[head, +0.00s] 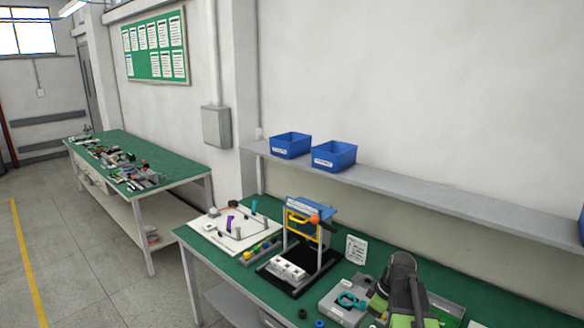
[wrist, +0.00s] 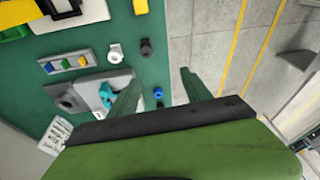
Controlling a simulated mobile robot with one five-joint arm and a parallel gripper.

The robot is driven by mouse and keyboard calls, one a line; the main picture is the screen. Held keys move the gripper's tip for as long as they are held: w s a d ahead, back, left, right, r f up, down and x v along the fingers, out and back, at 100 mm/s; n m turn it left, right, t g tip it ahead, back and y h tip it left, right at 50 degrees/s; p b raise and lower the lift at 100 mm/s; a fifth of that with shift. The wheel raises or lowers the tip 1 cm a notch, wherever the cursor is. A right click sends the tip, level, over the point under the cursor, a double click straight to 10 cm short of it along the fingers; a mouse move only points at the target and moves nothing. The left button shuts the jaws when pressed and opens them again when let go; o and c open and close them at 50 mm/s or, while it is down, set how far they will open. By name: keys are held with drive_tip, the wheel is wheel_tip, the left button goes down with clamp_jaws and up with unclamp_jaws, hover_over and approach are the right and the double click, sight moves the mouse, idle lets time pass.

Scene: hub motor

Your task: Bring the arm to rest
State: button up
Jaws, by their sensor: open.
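My gripper (wrist: 158,75) shows in the wrist view as two dark green fingers spread apart with nothing between them. It is above the front part of the near bench, and the fingers point toward the bench edge and floor. In the head view my green and black arm is at the lower right over the near bench (head: 208,246); its fingertips cannot be made out there. A small blue ring part (wrist: 158,93) lies on the bench below the gap between the fingers, apart from them.
A grey fixture (head: 341,304) with a teal part sits left of my arm. A press-like stand (head: 303,236) with a blue top rises farther left. A shelf (head: 400,190) with blue bins (head: 333,156) runs along the wall. Grey floor (wrist: 203,45) beyond the bench edge is clear.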

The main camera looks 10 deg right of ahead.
drive_tip(key=s+a+f+m+h, duration=0.1)
drive_tip(key=s+a+m, duration=0.2)
drive_tip(key=a, duration=0.6)
drive_tip(key=s+a+f+m+g+h, duration=0.1)
drive_tip(key=s+a+m, duration=0.2)
drive_tip(key=a+m, duration=0.3)
drive_tip(key=a+b, duration=0.1)
drive_tip(key=a, duration=0.2)
drive_tip(key=shift+a+g+h, duration=0.3)
drive_tip(key=shift+a, duration=0.05)
